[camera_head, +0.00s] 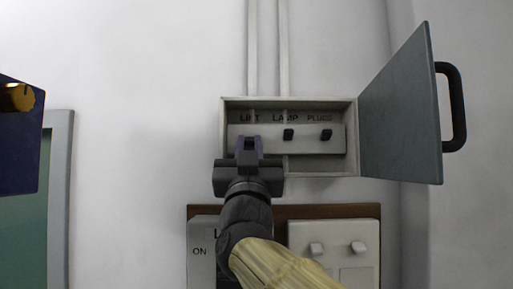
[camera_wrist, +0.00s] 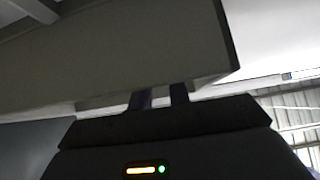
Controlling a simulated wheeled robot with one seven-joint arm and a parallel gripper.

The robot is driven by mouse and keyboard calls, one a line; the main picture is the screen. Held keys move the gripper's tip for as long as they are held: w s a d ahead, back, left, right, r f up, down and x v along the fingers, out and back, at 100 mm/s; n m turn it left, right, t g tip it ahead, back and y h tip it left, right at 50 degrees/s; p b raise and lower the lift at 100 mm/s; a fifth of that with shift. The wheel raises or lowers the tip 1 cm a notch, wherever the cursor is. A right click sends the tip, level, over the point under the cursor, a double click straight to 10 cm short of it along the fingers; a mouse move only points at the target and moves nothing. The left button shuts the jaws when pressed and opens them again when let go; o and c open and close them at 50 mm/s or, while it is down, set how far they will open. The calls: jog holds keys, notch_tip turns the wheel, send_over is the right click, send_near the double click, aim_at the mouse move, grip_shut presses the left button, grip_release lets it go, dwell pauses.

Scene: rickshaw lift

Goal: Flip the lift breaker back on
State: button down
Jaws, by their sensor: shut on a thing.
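The breaker box (camera_head: 352,140) is mounted on the wall with its grey door (camera_head: 402,115) swung open to the right. Inside, a pale strip (camera_head: 305,144) carries switches under the labels LIFT, LAMP and PLUGS. The lamp breaker (camera_head: 288,134) and plugs breaker (camera_head: 326,134) are small black toggles. My gripper (camera_head: 249,147) is at the left end of the strip, under the LIFT label, with its fingers around the lift breaker's place. The lift breaker is hidden by the fingers. In the wrist view, my fingers (camera_wrist: 158,97) reach up behind a pale panel edge and their tips are hidden.
Below the box, a brown board (camera_head: 290,211) holds a left plate (camera_head: 201,250) marked ON and a white plate (camera_head: 333,235) with two switches. The door's black handle (camera_head: 455,107) sticks out right. A green framed panel (camera_head: 30,230) is at left. Wall left of the box is clear.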

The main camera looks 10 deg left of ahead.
aim_at(250, 134)
jog(key=shift+r+g+p, duration=0.2)
jog(key=shift+g+p, duration=0.1)
jog(key=shift+p, duration=0.2)
jog(key=p, duration=0.1)
jog(key=g+p, duration=0.1)
jog(key=shift+s+r+h+p, duration=0.2)
jog(key=shift+r+h+p, duration=0.1)
jog(key=shift+r, duration=0.05)
jog(key=shift+s+d+r+g+h+p, duration=0.1)
jog(key=shift+r+g+h+p, duration=0.1)
jog(key=shift+g+p, duration=0.4)
jog(key=shift+r+g+h+p, duration=0.1)
jog(key=shift+g+h+p, duration=0.1)
jog(key=shift+g+p, duration=0.35)
jog(key=shift+r+g, duration=0.2)
jog(key=shift+g, duration=0.85)
jog(key=shift+r+g+h, duration=0.25)
jog(key=shift+r+g, duration=0.05)
jog(key=shift+g, duration=0.5)
jog(key=shift+r+g+h, duration=0.25)
jog(key=shift+r+g, duration=0.05)
jog(key=shift+g, duration=0.5)
jog(key=shift+r+g, duration=0.2)
jog(key=shift+g, duration=0.1)
jog(key=c, duration=1.3)
grip_release()
jog(key=shift+f, duration=0.1)
jog(key=shift+f, duration=0.1)
